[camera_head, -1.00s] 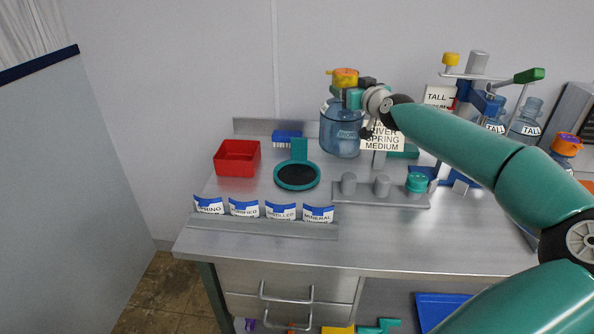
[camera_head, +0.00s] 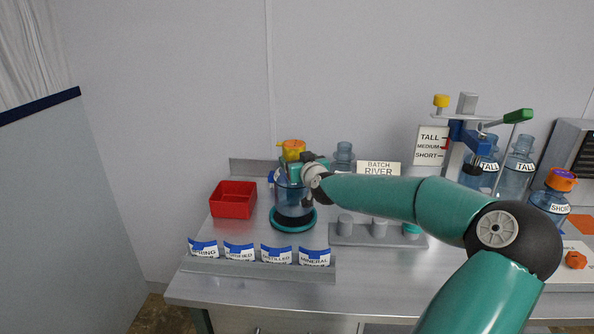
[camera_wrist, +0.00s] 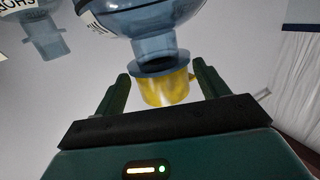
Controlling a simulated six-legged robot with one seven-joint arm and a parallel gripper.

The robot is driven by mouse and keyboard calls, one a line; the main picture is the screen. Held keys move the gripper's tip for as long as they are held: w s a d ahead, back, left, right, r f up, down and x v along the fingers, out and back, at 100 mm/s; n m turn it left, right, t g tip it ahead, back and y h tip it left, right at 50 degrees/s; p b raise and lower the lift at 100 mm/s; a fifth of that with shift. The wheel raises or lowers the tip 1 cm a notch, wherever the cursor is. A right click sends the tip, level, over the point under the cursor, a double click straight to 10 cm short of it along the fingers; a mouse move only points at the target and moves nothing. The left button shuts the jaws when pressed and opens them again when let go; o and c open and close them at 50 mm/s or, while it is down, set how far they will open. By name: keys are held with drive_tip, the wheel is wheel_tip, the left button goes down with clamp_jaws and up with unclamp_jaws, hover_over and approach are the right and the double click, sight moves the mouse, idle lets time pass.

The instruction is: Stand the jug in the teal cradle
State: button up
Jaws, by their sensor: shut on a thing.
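The jug (camera_head: 291,198) is blue and translucent, with a yellow cap (camera_head: 292,147). It looks upright over the teal cradle (camera_head: 286,228), a round ring with a dark pad. I cannot tell whether its base touches the pad. My gripper (camera_head: 299,170) is shut on the jug near its neck. In the wrist view, the jug's body (camera_wrist: 150,20) fills the top and its yellow cap (camera_wrist: 165,90) lies between the two fingers of my gripper (camera_wrist: 163,92). The cradle's upright back part is hidden behind the jug.
A red bin (camera_head: 233,200) stands left of the cradle. A rack of labels (camera_head: 250,266) lies in front, and a grey peg bar (camera_head: 375,239) to the right. Another blue jug (camera_head: 343,160) stands behind my arm, near the batch sign (camera_head: 379,168). Tall jugs (camera_head: 517,170) stand farther right.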

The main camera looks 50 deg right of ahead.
drive_tip(key=f, duration=0.2)
drive_tip(key=shift+w+a+f, duration=0.15)
drive_tip(key=shift+w+f, duration=0.1)
drive_tip(key=shift+f, duration=0.15)
drive_tip(key=shift+s+f, duration=0.1)
drive_tip(key=shift+f, duration=0.15)
drive_tip(key=o, duration=1.5)
drive_tip(key=shift+c, duration=0.2)
drive_tip(key=shift+s, duration=0.1)
drive_tip(key=v, duration=1.1)
drive_tip(key=shift+s+a, duration=0.25)
drive_tip(key=shift+s, duration=0.05)
